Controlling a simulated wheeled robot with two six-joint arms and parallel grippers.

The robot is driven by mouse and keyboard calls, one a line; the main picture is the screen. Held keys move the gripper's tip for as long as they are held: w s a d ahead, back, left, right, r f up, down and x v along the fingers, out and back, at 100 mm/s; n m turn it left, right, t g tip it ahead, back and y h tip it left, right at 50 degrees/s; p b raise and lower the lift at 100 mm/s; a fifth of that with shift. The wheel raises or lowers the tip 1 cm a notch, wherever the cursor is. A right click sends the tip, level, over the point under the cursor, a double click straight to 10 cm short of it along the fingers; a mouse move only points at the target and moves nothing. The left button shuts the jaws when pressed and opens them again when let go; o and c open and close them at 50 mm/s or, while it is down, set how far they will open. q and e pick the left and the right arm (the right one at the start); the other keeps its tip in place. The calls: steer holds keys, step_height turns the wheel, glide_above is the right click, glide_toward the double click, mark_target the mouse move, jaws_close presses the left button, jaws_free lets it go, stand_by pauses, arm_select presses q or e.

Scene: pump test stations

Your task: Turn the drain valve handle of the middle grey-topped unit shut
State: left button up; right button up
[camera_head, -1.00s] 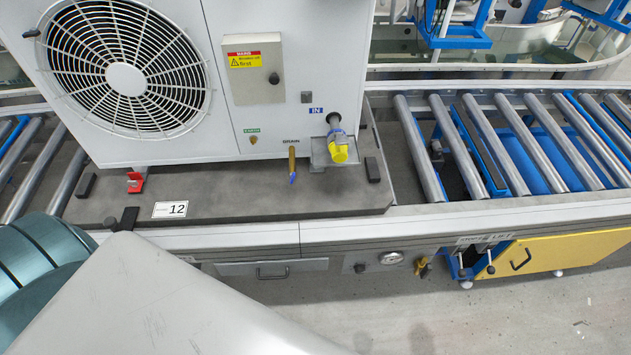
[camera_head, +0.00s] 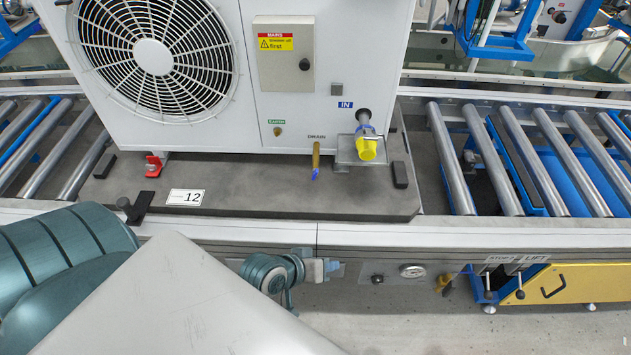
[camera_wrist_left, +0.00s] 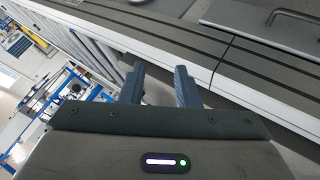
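A white unit (camera_head: 285,95) with a large fan grille stands on a grey base; its top is out of view, so I cannot tell its colour. Low on its front, under the label "DRAIN", is a brass drain valve (camera_head: 317,152) with a small blue handle (camera_head: 315,173) at its lower end. My left gripper (camera_head: 328,268) is below and in front of the valve, past the conveyor's front rail, apart from the handle. In the left wrist view its two fingers (camera_wrist_left: 160,82) are apart with nothing between them. My right gripper is not in view.
A yellow connector (camera_head: 367,148) sits on the "IN" port right of the valve. A red clamp (camera_head: 153,165) and a "12" plate (camera_head: 186,197) are at the left. Conveyor rollers (camera_head: 510,160) run right. The front rail (camera_head: 400,233) lies between gripper and valve.

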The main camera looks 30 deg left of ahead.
mark_target(315, 176)
arm_select(q)
steer(key=w+r+n+t, duration=0.7)
steer(key=w+n+t, duration=0.15)
steer(key=n, duration=0.45)
steer(key=w+a+f+n+g+y, duration=0.1)
steer(key=a+f+n+y, duration=0.1)
steer(key=a+n+y, duration=0.65)
steer(key=w+a+f+n+g+y, duration=0.15)
steer(key=n+y, duration=0.35)
steer(key=n, duration=0.8)
steer(key=shift+m+h, duration=0.25)
steer(key=shift+m, duration=0.1)
steer(key=x, duration=0.3)
steer(key=p+x, duration=0.1)
steer(key=x, duration=0.1)
steer(key=p+x, duration=0.1)
steer(key=x, duration=0.2)
steer(key=shift+w+f, duration=0.25)
steer(key=shift+w, duration=0.05)
steer(key=shift+w+a, duration=0.4)
steer(key=shift+w, duration=0.15)
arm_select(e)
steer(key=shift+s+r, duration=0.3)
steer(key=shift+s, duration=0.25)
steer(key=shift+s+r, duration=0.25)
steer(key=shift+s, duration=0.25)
arm_select(q)
jaws_close()
